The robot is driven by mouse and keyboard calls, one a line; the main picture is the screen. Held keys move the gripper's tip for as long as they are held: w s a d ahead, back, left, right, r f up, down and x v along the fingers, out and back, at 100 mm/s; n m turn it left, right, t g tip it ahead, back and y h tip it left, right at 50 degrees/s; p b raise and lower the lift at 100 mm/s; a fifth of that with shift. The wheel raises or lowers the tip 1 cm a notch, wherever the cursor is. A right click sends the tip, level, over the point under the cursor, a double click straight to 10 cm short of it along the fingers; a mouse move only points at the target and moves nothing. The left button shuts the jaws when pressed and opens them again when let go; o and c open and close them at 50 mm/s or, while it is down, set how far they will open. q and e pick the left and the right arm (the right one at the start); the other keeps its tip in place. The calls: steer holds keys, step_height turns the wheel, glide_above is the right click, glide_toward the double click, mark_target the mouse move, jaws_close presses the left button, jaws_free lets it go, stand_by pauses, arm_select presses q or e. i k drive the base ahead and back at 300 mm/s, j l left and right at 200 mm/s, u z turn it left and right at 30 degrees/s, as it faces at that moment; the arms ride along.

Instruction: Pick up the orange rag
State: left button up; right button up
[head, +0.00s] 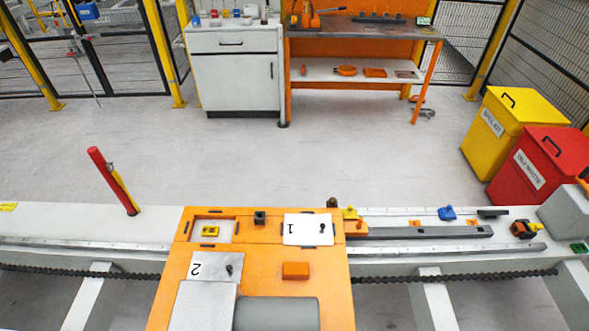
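A flat, folded-looking orange piece (375,72) lies on the lower shelf of the orange workbench at the back; it looks most like the orange rag, but it is small at this distance. A rounder orange item (345,70) lies just left of it. A small orange block (296,270) sits on the orange plate close to me; I cannot tell whether it is cloth. Neither of my grippers is in view.
The orange workbench (430,68) stands beside a white cabinet (234,82). Yellow (495,142) and red (527,165) bins stand at the right. The white gantry beam (60,225) with the orange plate (265,256) crosses the front. Grey floor between is mostly clear.

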mark_target(291, 271)
steer(key=i+j+z, duration=0.1)
steer(key=i+z, duration=0.15)
steer(key=i, duration=0.25)
steer(key=i+j+z, duration=0.15)
steer(key=i+z, duration=0.15)
steer(key=i, duration=0.2)
